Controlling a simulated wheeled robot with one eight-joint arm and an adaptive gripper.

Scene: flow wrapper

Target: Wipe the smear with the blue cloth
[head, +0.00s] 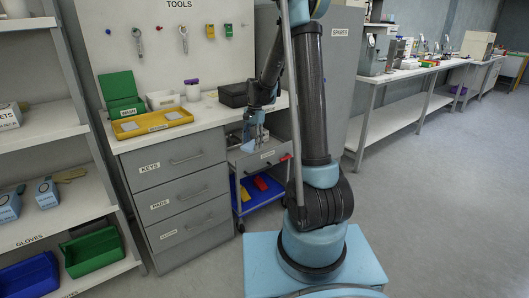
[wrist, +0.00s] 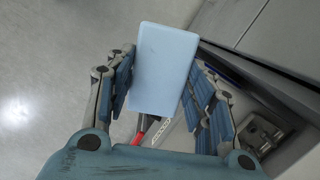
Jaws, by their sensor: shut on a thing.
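My gripper (head: 256,124) is at the right end of the workbench, above a small grey cart. In the wrist view my gripper (wrist: 162,82) has its two blue padded fingers on either side of a light blue, flat rectangular piece, which looks like the blue cloth (wrist: 164,62), and is shut on it. The cloth also shows in the head view as a small pale blue patch (head: 250,146) under the fingers, over the cart top. I cannot make out a smear in either view.
The cart top (head: 262,159) bears a red-handled item (head: 285,158); a blue bin (head: 262,196) sits below. The bench (head: 215,112) holds a yellow tray (head: 152,123), a green box (head: 120,92) and a black case (head: 236,94). Open floor (head: 440,180) lies to the right.

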